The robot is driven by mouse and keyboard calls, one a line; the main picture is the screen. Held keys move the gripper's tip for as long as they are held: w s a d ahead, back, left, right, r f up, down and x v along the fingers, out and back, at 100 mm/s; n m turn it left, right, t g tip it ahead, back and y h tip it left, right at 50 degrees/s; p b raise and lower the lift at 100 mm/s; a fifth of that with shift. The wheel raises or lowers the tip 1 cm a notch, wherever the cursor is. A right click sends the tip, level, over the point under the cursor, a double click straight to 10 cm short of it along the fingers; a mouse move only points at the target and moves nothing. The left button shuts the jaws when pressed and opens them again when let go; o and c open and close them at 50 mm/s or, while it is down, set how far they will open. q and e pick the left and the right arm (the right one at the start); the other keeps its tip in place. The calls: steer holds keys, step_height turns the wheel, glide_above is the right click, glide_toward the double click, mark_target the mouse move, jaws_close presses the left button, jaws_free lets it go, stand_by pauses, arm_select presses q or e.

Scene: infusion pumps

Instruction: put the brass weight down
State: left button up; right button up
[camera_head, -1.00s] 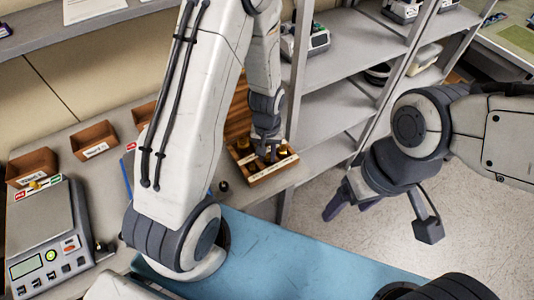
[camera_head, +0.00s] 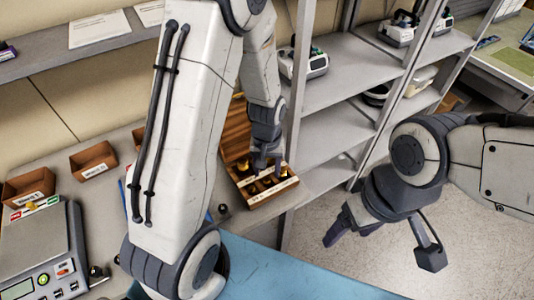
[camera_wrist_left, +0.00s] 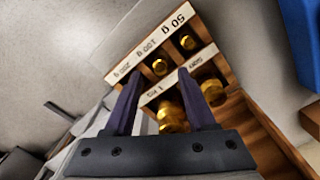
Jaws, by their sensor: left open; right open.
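A wooden weight box (camera_head: 284,195) with labelled compartments stands at the back of the bench, right of centre. Brass weights sit in it; the left wrist view shows a large one (camera_wrist_left: 172,117) beyond and between my fingers, another (camera_wrist_left: 212,92) to its right, and smaller ones (camera_wrist_left: 160,67) in the row marked 50 g, 100 g and 200 g. My left gripper (camera_head: 264,169) is open above the box, and its spread fingers also show in the left wrist view (camera_wrist_left: 160,78). I see no weight gripped. My right gripper (camera_head: 348,233) is open and empty over the floor.
A digital scale (camera_head: 40,250) stands at the left, with small open bins (camera_head: 93,160) behind it. A small dark object (camera_head: 223,209) lies on the bench left of the box. A grey shelf unit (camera_head: 345,75) rises right of the box. A blue mat (camera_head: 270,270) lies in front.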

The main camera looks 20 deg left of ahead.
mark_target(267, 179)
arm_select(q)
step_height(267, 179, up, 8)
steer(key=s+d+r+m, duration=0.4)
steer(key=s+d+m, duration=0.1)
steer(key=s, duration=0.4)
steer(key=s+d+r+m+h, duration=0.1)
steer(key=s+d+r+m, duration=0.3)
steer(key=s+d, duration=0.3)
steer(key=shift+s+d+r+m, duration=0.2)
steer(key=shift+s+r+m, duration=0.1)
steer(key=shift+s+m, duration=0.7)
